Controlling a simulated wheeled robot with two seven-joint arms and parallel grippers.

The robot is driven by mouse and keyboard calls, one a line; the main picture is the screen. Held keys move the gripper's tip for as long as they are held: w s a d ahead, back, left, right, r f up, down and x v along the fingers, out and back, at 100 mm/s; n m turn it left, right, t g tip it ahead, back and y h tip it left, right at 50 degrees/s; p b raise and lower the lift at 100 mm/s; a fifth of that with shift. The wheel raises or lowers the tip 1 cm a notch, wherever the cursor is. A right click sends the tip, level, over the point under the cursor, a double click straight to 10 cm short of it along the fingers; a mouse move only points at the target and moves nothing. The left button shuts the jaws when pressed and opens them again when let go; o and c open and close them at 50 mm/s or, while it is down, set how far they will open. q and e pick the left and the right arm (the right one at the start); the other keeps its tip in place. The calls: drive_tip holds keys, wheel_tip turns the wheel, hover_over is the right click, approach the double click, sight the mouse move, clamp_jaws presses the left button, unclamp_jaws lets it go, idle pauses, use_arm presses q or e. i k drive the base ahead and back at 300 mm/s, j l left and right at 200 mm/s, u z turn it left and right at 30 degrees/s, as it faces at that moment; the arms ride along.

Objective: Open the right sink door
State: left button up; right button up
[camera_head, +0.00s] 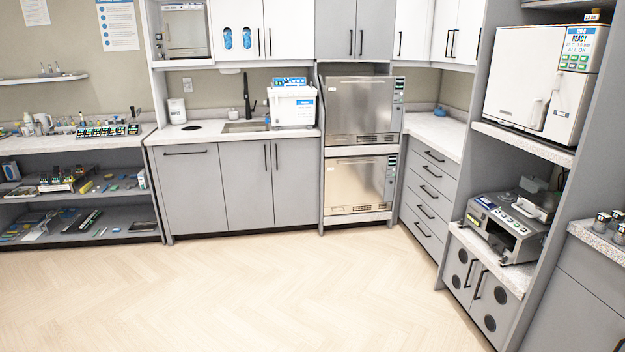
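The sink (245,127) is set in the light counter at the back, with a black faucet (247,100) behind it. Below it are two tall grey doors with black vertical handles close together at their meeting edge. The right sink door (298,185) looks shut, with its handle (277,156) near its upper left edge. The left sink door (245,188) also looks shut. Neither of my grippers shows in the head view.
A wide light wood floor (200,290) lies clear before the sink cabinet. Stacked steel autoclaves (362,108) stand right of the cabinet, open shelves (85,215) left. Drawers (428,193) line the right.

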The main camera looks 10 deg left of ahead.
sight(296, 161)
drive_tip(key=i+j+u, duration=0.3)
drive_tip(key=i, duration=0.7)
drive_tip(key=i+u, duration=0.3)
drive_tip(key=i, duration=3.3)
drive_tip(key=i+j+z, duration=0.15)
drive_tip(key=i, duration=0.75)
